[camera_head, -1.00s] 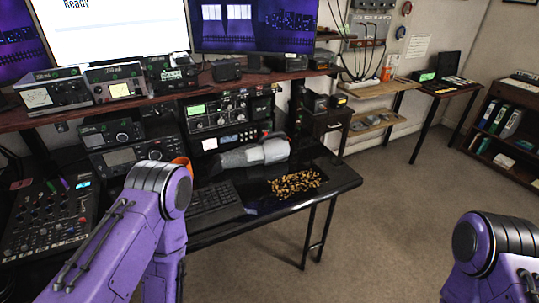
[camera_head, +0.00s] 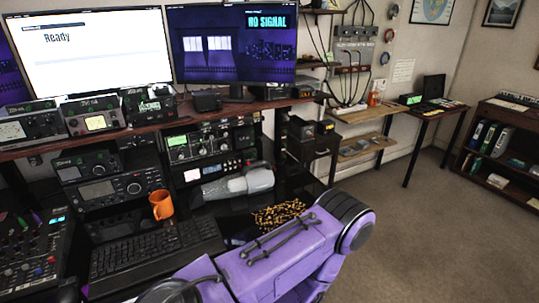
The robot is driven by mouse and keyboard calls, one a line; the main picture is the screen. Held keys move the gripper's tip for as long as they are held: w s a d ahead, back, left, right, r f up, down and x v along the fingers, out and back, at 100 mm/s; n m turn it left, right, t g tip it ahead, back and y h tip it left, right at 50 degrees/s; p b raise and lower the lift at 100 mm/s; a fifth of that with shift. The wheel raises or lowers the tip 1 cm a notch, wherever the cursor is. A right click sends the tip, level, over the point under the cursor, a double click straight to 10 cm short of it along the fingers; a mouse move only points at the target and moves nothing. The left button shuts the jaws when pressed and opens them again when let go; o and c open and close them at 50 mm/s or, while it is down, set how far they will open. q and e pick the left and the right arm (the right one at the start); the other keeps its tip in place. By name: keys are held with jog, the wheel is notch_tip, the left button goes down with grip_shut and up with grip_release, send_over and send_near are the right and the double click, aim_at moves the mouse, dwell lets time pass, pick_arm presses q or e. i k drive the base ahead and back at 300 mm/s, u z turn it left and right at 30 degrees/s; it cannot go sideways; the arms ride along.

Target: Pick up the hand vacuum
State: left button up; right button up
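The hand vacuum (camera_head: 236,185) is a grey and white body lying on its side on the black desk, below the radio rack. Its wide pale end points right and its darker, narrower end points left. Nothing holds it. A purple arm link of mine crosses the lower middle of the view, in front of the vacuum and apart from it in the picture. Neither gripper shows; both are outside the frame or hidden.
Open carpet (camera_head: 430,230) lies to the right.

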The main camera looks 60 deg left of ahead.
aim_at(256, 181)
jog(key=i, duration=1.2)
jog(key=u, duration=1.7)
